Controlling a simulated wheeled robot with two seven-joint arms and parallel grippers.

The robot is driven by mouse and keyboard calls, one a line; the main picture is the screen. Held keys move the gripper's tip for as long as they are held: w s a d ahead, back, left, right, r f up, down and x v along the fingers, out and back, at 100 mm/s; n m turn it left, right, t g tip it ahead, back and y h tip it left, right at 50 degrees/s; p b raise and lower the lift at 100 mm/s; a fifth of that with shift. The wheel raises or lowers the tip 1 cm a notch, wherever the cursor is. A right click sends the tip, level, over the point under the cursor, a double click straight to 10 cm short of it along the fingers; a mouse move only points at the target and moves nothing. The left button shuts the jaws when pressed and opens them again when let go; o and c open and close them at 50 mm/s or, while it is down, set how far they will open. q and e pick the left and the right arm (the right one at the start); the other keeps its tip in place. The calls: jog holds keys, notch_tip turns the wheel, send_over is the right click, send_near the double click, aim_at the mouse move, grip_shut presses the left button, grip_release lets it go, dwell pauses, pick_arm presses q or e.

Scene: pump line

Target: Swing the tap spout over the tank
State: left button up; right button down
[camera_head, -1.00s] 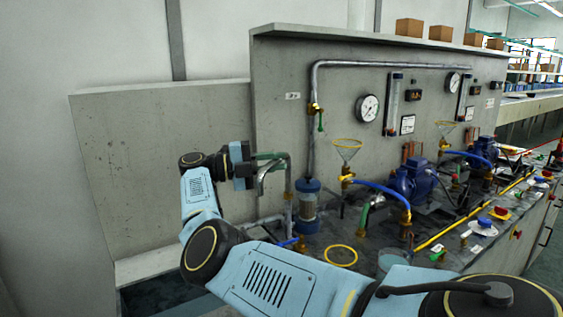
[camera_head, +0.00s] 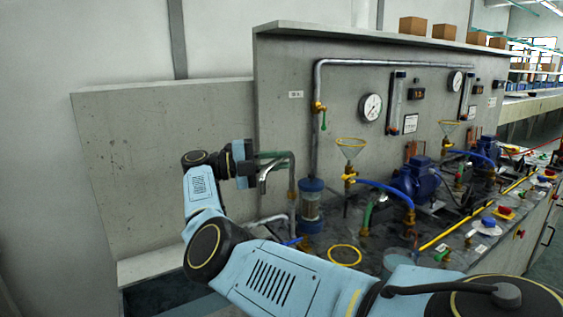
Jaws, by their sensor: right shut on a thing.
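The tap spout (camera_head: 270,170) is a bent silver pipe with a green part beside it, at the top of an upright grey pipe left of centre. My right gripper (camera_head: 254,165) is at the spout's left end and shut on it; the exact grip is partly hidden by the jaws. A dark, open basin with a pale rim (camera_head: 150,268), which looks like the tank, lies low at the left. My arm covers part of it. The spout is above and to the right of its visible part. My left gripper is out of view.
A clear cylinder with blue caps (camera_head: 311,205) stands right of the tap. A yellow ring (camera_head: 344,255) lies on the dark bench. Blue pumps (camera_head: 414,181), hoses and valves crowd the right. A bare grey panel (camera_head: 160,170) stands behind my gripper.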

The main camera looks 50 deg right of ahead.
jog(key=shift+a+f, duration=0.25)
jog(key=shift+f, duration=0.7)
jog(key=c, duration=1.5)
grip_release()
jog(key=shift+w, duration=0.1)
jog(key=shift+o, duration=0.7)
jog(key=shift+r, duration=0.2)
